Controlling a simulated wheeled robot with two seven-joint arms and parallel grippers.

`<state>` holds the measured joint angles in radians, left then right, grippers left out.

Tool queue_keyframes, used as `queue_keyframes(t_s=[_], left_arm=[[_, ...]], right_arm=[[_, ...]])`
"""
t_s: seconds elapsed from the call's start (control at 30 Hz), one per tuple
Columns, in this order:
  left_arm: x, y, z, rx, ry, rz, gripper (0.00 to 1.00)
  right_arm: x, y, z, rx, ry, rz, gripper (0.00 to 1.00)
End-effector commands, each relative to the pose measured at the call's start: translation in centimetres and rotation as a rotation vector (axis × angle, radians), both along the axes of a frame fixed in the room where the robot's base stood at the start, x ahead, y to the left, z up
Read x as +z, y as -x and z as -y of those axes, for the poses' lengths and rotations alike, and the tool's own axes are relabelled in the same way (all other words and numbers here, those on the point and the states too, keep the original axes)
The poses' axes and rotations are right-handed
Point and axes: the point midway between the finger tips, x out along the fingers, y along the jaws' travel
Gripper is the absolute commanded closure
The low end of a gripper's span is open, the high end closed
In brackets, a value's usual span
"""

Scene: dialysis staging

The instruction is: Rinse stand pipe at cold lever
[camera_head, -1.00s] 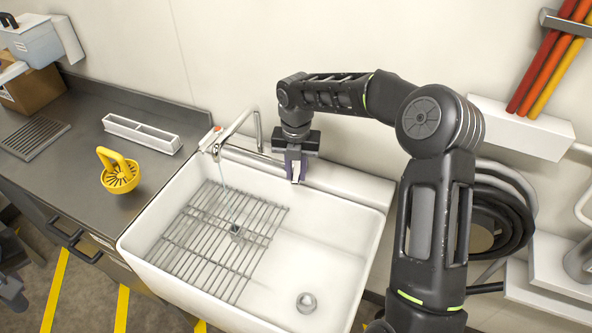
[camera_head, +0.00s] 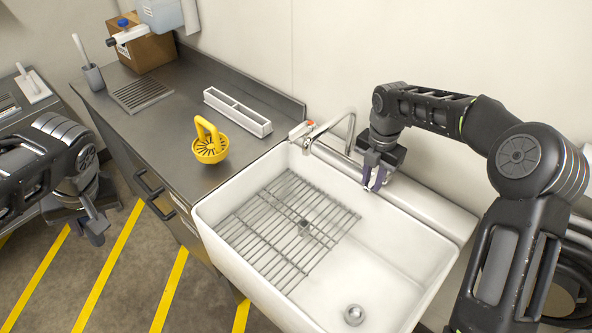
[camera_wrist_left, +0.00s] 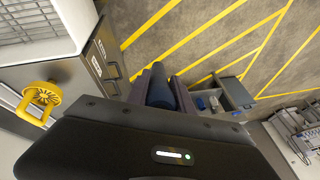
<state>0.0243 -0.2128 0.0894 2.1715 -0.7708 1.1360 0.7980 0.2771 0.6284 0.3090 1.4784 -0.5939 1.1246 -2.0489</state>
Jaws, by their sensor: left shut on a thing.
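The white sink (camera_head: 408,225) has a metal tap (camera_head: 335,128) on its back edge, with a red part (camera_head: 301,130) at its left end. My right gripper (camera_head: 374,184) is just right of the tap, over the sink's back edge, with its purple fingers apart and nothing seen between them. The cold lever cannot be made out there. My left gripper (camera_head: 92,228) is over the floor, left of the counter. In the left wrist view its fingers (camera_wrist_left: 162,88) are shut on a dark blue, rounded thing (camera_wrist_left: 160,92); I cannot tell whether this is the stand pipe.
A wire rack (camera_head: 285,222) covers the sink's left part; a drain (camera_head: 354,314) shows at right. The steel counter (camera_head: 165,125) holds a yellow basket-like item (camera_head: 210,148), a white divided tray (camera_head: 237,112) and a cardboard box (camera_head: 145,52).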

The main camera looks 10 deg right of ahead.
Motion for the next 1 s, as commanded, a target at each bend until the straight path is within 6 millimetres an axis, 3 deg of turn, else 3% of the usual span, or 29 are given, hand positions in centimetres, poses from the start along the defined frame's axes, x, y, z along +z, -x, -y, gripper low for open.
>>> queue_keyframes(t_s=[0.23,0.63,0.77,1.0], left_arm=[[0.0,0.0,0.0,0.0,0.0,0.001,1.0],[-0.1,0.0,0.0,0.0,0.0,0.001,1.0],[-0.4,0.0,0.0,0.0,0.0,0.001,1.0],[-0.9,0.0,0.0,0.0,0.0,0.001,1.0]], right_arm=[[0.0,0.0,0.0,0.001,0.001,-0.001,0.56],[0.7,0.0,0.0,0.001,0.001,0.001,0.56],[2.2,-0.1,0.0,0.0,0.001,0.002,0.56],[7.1,-0.1,0.0,0.001,0.001,0.005,0.56]])
